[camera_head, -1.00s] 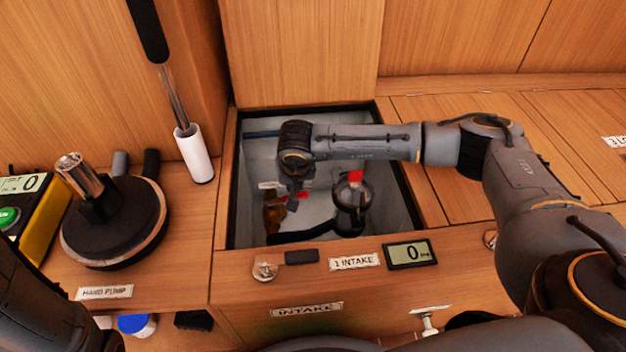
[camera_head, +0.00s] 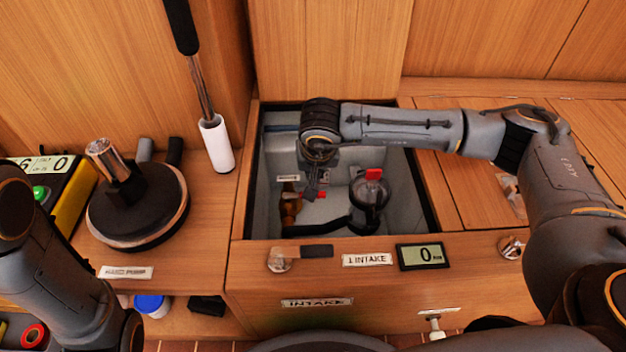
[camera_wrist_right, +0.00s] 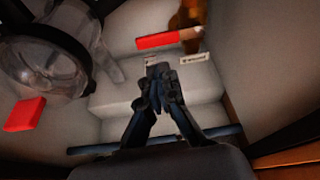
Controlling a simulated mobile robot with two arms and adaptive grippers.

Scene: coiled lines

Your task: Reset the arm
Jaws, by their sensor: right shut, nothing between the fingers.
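My right arm (camera_head: 400,128) reaches in from the right over the open intake well. My right gripper (camera_head: 312,188) points down into the well, left of a glass strainer with a dark body (camera_head: 368,208) and a red top piece (camera_head: 373,174). In the right wrist view my gripper (camera_wrist_right: 158,75) is shut with its fingertips together and empty. There, the clear glass bowl (camera_wrist_right: 48,65) is at the upper left, apart from the fingers. My left arm (camera_head: 60,280) shows at the lower left; its gripper is out of view.
A red-handled valve (camera_wrist_right: 168,40) and brownish fitting (camera_head: 290,205) are by my right gripper in the well. The well's dark rim (camera_head: 246,170) surrounds the arm's end. A hand pump (camera_head: 135,208), a white-sleeved lever (camera_head: 216,145) and a display (camera_head: 422,256) stand around it.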

